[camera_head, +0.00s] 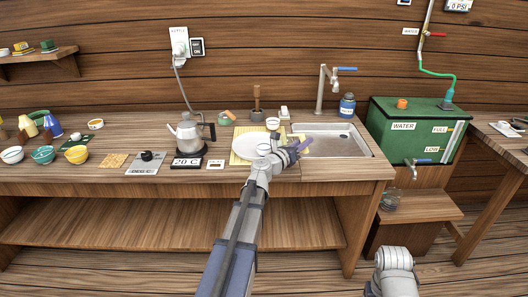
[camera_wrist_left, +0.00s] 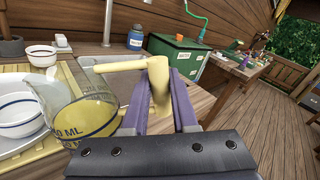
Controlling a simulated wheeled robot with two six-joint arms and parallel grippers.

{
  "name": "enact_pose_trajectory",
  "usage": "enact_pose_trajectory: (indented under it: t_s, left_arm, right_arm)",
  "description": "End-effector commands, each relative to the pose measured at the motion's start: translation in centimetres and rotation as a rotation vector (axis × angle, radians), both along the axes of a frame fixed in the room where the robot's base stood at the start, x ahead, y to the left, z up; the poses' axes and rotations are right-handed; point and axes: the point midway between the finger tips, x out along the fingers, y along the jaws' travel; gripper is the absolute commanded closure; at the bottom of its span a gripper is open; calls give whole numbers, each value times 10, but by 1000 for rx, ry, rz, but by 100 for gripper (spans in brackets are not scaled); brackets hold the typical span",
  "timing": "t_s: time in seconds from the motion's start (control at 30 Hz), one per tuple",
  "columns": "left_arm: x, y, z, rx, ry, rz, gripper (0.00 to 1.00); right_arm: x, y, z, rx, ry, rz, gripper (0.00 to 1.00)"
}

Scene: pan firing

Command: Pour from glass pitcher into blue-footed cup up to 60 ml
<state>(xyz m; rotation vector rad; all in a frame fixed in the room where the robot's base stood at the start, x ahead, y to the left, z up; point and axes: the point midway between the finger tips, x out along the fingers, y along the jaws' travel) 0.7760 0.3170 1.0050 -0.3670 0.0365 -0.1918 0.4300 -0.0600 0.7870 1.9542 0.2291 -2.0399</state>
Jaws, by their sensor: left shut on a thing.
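My left gripper (camera_head: 291,149) is over the counter by the sink in the head view. In the left wrist view its purple fingers (camera_wrist_left: 160,105) are shut on the cream handle of the glass pitcher (camera_wrist_left: 95,115). A white bowl or cup with blue bands (camera_wrist_left: 18,98) shows at the left edge, partly behind the pitcher. I cannot tell if it is the blue-footed cup, as its foot is hidden. The liquid level is unclear. My right gripper is out of view.
The sink (camera_head: 330,146) lies right of the gripper, with a tap (camera_head: 322,88) and blue jar (camera_head: 347,105) behind. A green water tank (camera_head: 415,150) stands further right. A kettle (camera_head: 189,133) and several bowls, one yellow (camera_head: 76,154), are to the left.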

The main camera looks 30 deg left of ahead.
Motion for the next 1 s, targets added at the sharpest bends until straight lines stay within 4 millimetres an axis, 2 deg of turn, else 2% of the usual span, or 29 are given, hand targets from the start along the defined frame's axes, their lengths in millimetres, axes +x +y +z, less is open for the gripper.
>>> enact_pose_trajectory:
  t_s: [1.0]
  left_arm:
    - [5, 26, -7, 0, 0, -1, 100]
  right_arm:
    - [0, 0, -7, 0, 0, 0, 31]
